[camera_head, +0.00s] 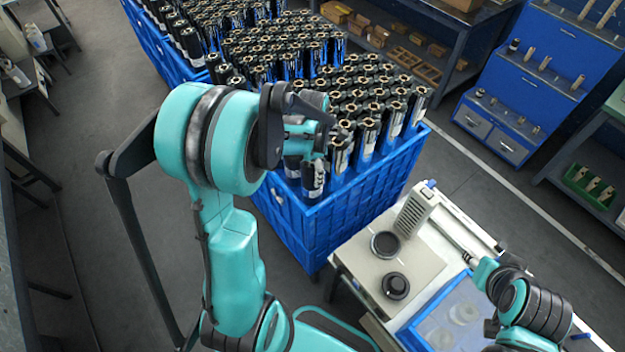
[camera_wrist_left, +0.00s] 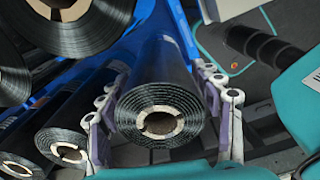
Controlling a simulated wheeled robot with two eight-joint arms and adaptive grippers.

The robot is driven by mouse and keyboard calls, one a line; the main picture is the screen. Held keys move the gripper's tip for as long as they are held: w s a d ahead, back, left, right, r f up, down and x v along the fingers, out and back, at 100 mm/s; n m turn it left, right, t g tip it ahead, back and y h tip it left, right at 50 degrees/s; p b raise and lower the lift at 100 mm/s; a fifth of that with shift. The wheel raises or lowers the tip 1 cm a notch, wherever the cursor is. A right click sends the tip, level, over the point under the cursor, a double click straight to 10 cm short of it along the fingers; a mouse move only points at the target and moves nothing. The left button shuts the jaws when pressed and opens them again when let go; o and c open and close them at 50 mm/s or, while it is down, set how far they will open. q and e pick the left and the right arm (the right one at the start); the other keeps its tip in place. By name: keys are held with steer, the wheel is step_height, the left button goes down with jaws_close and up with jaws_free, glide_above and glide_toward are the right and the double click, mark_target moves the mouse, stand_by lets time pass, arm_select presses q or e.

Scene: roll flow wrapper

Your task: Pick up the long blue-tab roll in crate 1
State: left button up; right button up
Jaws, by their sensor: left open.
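The nearest blue crate (camera_head: 335,215) is packed with upright dark rolls with pale cores. My left gripper (camera_head: 322,140) is over its near left corner, among the roll tops. In the left wrist view my left gripper (camera_wrist_left: 165,105) is open, with its fingers on either side of a dark roll (camera_wrist_left: 160,105) whose pale core faces the camera. I cannot tell whether the fingers touch it. No blue tab can be made out on it, and crate numbers cannot be read. My right arm shows at the lower right; its fingers cannot be made out.
Other rolls (camera_wrist_left: 65,140) stand close to the left of the straddled one. More full blue crates (camera_head: 160,45) stand behind. A white machine table (camera_head: 350,255) is right of the crate. Blue shelving (camera_head: 525,95) is at the far right. Grey floor lies open at left.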

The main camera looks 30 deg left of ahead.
arm_select(q)
steer(key=shift+f, duration=0.6)
jaws_close()
steer(key=shift+r, duration=0.1)
